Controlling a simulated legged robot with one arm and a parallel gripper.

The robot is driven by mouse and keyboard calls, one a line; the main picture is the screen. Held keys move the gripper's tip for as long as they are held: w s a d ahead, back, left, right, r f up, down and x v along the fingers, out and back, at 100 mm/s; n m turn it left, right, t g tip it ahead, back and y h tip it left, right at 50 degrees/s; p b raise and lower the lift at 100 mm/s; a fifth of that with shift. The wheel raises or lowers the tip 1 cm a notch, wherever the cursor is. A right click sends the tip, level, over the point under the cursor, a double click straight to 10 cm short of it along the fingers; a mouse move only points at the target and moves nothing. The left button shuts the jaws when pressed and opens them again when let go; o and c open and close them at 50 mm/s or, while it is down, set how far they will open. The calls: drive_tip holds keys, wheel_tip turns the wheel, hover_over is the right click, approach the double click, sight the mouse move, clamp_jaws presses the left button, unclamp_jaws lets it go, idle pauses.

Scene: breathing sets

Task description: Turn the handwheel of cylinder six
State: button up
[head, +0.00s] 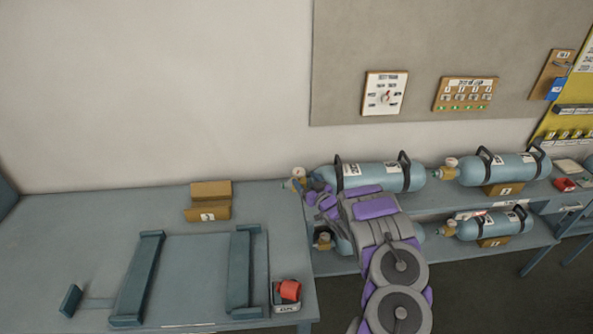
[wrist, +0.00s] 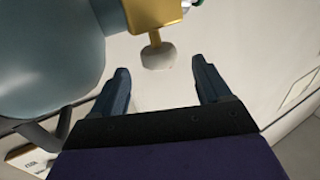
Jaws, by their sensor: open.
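A light-blue cylinder (head: 385,177) lies on its side on the upper shelf, its brass valve end pointing left; I cannot read its number. In the wrist view its body (wrist: 45,50) fills the upper left, with the brass valve (wrist: 155,15) at the top. A pale handwheel (wrist: 158,57) sits on a short brass stem from that valve. My gripper (wrist: 161,78) is open, its blue fingers apart on either side of the line to the handwheel. The handwheel is just beyond the fingertips. In the head view my gripper (head: 318,195) is beside the valve and partly hides it.
Another cylinder (head: 498,168) lies right on the upper shelf. Two lie below: one (head: 495,223) at right, one (head: 343,243) largely behind my arm. The left bench (head: 60,225) holds a cradle (head: 138,280), a cardboard holder (head: 208,203) and a red-topped device (head: 288,292). Boards hang behind.

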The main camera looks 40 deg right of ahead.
sight(296, 168)
drive_tip(key=shift+w+d+b, duration=0.1)
drive_tip(key=shift+w+d, duration=0.1)
drive_tip(key=shift+w, duration=1.1)
drive_tip(key=shift+w+d+b, duration=0.15)
drive_tip(key=shift+w+d, duration=0.1)
drive_tip(key=shift+w, duration=1)
drive_tip(key=shift+w+d+b, duration=0.1)
drive_tip(key=shift+w+d, duration=0.1)
drive_tip(key=shift+w, duration=1.1)
drive_tip(key=shift+c, duration=0.4)
drive_tip(key=c, duration=0.9)
drive_tip(key=shift+r+h+p, duration=0.1)
drive_tip(key=shift+h+p, duration=0.2)
drive_tip(key=shift+p, duration=0.1)
